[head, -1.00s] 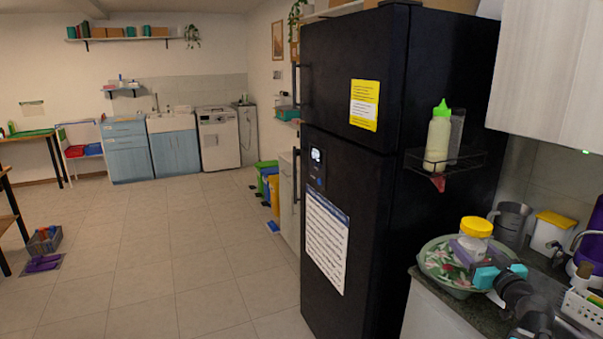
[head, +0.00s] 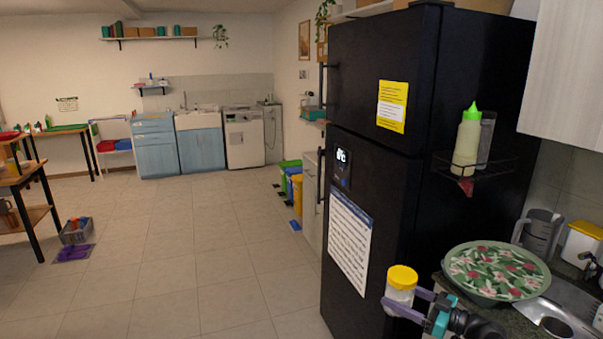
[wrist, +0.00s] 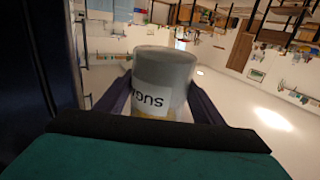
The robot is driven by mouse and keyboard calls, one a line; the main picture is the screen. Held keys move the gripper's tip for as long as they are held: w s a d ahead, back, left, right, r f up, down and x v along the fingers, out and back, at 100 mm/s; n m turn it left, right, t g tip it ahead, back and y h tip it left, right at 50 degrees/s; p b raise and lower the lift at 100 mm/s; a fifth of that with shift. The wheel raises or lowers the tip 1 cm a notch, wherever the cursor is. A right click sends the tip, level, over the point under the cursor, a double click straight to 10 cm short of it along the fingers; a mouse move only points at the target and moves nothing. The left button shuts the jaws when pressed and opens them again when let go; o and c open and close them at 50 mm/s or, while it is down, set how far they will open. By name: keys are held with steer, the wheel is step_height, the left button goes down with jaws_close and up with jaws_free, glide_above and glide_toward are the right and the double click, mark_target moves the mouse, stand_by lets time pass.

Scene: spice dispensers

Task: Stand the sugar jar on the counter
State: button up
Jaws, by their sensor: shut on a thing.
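The sugar jar (head: 400,287) has a yellow lid and a clear-to-white body. My gripper (head: 403,306) is shut on it and holds it upright in the air, in front of the black fridge's side and left of the counter. In the wrist view the jar (wrist: 163,75) sits between both fingers, its label reading "SUG" upside down, with the rest of the word hidden. The counter (head: 448,287) shows only partly at the lower right, under a round floral tray.
The floral tray (head: 478,262) takes up the counter's near end beside the fridge (head: 385,200). A grey jug (head: 540,232), a white bin with yellow lid (head: 582,245) and a sink (head: 560,305) lie further right.

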steer(key=shift+s+a+f+g, duration=0.15)
steer(key=shift+s+a+f, duration=0.1)
steer(key=shift+a, duration=0.15)
steer(key=shift+s+a+f+g, duration=0.15)
steer(key=shift+a+f, duration=0.05)
steer(key=shift+a, duration=0.15)
steer(key=shift+s+a+f, duration=0.2)
steer(key=shift+s+f, duration=0.05)
steer(key=shift+s, duration=0.15)
steer(key=shift+a, duration=0.1)
steer(key=a, duration=0.7)
steer(key=shift+w+a+n+y, duration=0.15)
steer(key=shift+a+n+y, duration=0.15)
